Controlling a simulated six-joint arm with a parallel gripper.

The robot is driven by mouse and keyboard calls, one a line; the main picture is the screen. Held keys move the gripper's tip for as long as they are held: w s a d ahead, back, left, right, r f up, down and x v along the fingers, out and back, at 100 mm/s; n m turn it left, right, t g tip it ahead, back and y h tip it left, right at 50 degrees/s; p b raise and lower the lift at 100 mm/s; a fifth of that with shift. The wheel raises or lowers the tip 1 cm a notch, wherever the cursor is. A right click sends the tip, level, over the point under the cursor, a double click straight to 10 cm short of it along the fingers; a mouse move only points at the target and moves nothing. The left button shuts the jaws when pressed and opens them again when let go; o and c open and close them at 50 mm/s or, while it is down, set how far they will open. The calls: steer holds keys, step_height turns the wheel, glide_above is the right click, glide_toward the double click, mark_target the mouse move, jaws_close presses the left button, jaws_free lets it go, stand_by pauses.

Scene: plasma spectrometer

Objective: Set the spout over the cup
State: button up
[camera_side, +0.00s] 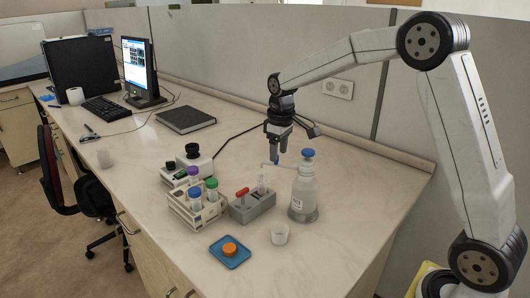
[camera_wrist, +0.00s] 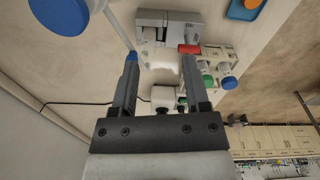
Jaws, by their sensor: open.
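A clear wash bottle (camera_side: 303,198) with a blue cap (camera_side: 308,153) stands on the bench; the cap also shows in the wrist view (camera_wrist: 68,12). Its thin white spout (camera_side: 283,166) reaches left from the cap, above the grey block rather than over a cup. The spout (camera_wrist: 121,27) runs close to one fingertip in the wrist view; I cannot tell if they touch.
A grey block (camera_side: 253,209) holds a clear tube and a red-topped item. Left of it are a rack (camera_side: 196,213) of capped tubes and a small device (camera_side: 192,165). A blue tray (camera_side: 230,257) holds an orange lid.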

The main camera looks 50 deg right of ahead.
steer(key=shift+n+g, duration=0.3)
steer(key=shift+n, duration=0.1)
steer(key=w+d+r, duration=0.1)
steer(key=w+d, duration=0.1)
steer(key=w+d+r, duration=0.1)
steer(key=w, duration=0.1)
steer(key=shift+d+r, duration=0.3)
steer(key=shift+d, duration=0.05)
steer(key=shift+f, duration=0.1)
steer(key=shift+f, duration=3.8)
jaws_close()
